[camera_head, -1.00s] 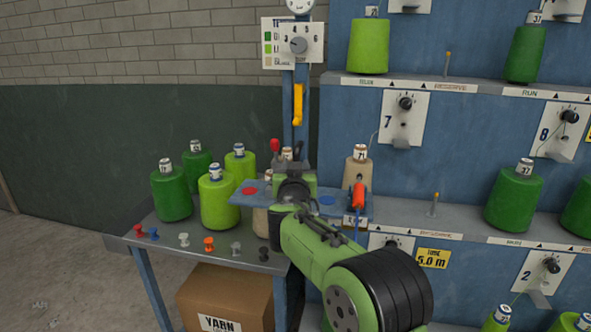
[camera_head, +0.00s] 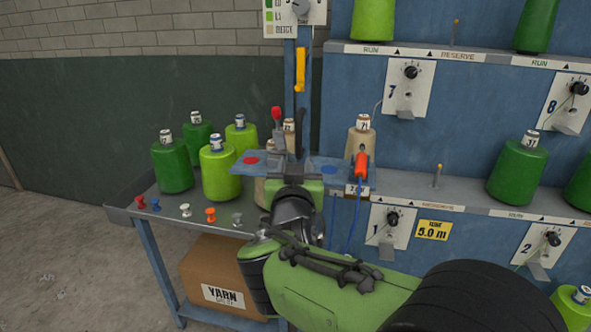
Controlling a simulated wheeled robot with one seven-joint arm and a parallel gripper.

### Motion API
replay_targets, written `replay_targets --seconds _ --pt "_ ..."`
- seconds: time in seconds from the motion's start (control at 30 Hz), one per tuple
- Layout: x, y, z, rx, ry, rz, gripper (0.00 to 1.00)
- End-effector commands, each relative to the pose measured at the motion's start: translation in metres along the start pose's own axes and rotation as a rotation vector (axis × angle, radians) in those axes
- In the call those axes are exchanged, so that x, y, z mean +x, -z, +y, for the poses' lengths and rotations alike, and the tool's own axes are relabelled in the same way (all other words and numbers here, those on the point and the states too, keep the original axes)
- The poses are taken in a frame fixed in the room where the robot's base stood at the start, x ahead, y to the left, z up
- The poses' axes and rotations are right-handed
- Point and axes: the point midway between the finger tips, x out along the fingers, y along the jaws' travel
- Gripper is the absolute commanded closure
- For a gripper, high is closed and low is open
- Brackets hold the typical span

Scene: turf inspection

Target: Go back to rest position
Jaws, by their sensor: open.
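My gripper (camera_head: 298,140) is at the end of my green and black arm in the middle of the head view. One dark finger points up in front of the blue post; the other is hard to make out. I see nothing held in it. It is in front of a small blue shelf (camera_head: 240,165) with a red disc on the left and a blue disc on the right. An orange-red handled tool (camera_head: 361,165) with a blue cord stands at the shelf's right end. Part of the shelf is hidden behind my wrist.
A grey table (camera_head: 165,212) on the left carries green yarn cones (camera_head: 220,175) and several small coloured pegs (camera_head: 210,215). A yarn box (camera_head: 215,275) sits below. The blue rack (camera_head: 460,130) with cones and dials fills the right.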

Motion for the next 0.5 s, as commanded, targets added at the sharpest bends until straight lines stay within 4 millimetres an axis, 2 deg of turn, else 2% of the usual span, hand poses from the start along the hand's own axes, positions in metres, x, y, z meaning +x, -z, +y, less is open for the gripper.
replay_targets --seconds 0.17,0.27,0.37,0.4,0.5 --pt "-0.002 0.0 0.006 0.0 -0.01 -0.015 0.59" --pt "-0.018 -0.005 0.042 0.003 -0.056 -0.12 0.59" --pt "-0.062 -0.026 0.094 0.007 -0.107 -0.332 0.59" --pt "-0.085 -0.039 0.111 0.007 -0.114 -0.427 0.59" --pt "-0.145 -0.069 0.138 0.003 -0.103 -0.634 0.59"
